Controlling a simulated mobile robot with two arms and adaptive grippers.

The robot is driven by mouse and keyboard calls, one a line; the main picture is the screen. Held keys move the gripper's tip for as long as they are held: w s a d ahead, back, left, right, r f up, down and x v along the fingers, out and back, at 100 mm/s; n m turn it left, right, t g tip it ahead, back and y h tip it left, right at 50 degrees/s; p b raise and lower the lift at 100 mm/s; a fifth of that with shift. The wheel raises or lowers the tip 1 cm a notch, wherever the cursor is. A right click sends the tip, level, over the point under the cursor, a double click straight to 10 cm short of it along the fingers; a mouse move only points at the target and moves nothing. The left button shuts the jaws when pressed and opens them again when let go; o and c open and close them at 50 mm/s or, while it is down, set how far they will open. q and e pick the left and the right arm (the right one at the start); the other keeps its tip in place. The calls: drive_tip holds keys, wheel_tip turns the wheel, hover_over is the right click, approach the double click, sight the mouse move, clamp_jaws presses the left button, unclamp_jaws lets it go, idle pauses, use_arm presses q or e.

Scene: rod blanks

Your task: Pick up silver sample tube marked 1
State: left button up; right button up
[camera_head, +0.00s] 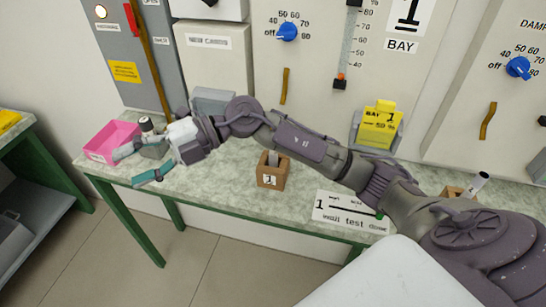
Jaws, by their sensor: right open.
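A wooden block marked 1 (268,181) stands on the bench below my right arm. A short grey, silver-looking tube (273,159) sticks up out of it; I cannot read any mark on the tube itself. A second silver tube (480,182) leans out of another wooden block (453,192) at the right, partly hidden by my arm. My right gripper (132,167) is open and empty over the bench's left end, well left of the block marked 1. My left gripper is out of view.
A pink bin (112,140) and a small grey fixture with a dark-topped cylinder (147,125) are close to the right gripper. A yellow bay 1 tag stack (380,126) and a white label card (345,212) are farther right. The bench front edge is green.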

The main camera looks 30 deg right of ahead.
drive_tip(key=w+d+f+g+h, duration=0.1)
drive_tip(key=w+d+f+h, duration=0.15)
drive_tip(key=d+h, duration=0.2)
drive_tip(key=m+g+h, duration=0.1)
drive_tip(key=m+h, duration=0.3)
drive_tip(key=h, duration=0.8)
hover_over(273, 157)
drive_tip(key=w, duration=0.1)
drive_tip(key=shift+w+d+r, duration=0.15)
drive_tip(key=shift+w+d, duration=0.05)
wheel_tip(273, 157, down, 7)
drive_tip(key=shift+d, duration=0.1)
drive_tip(key=shift+f, duration=0.5)
drive_tip(key=shift+s+f+p, duration=0.15)
drive_tip(key=shift+f+p, duration=0.2)
drive_tip(key=shift+p, duration=0.15)
drive_tip(key=f+p, duration=0.1)
drive_tip(key=f, duration=0.3)
drive_tip(key=shift+s+f+p, duration=0.2)
drive_tip(key=shift+f+p, duration=0.05)
drive_tip(key=shift+p, duration=0.1)
drive_tip(key=c, duration=1)
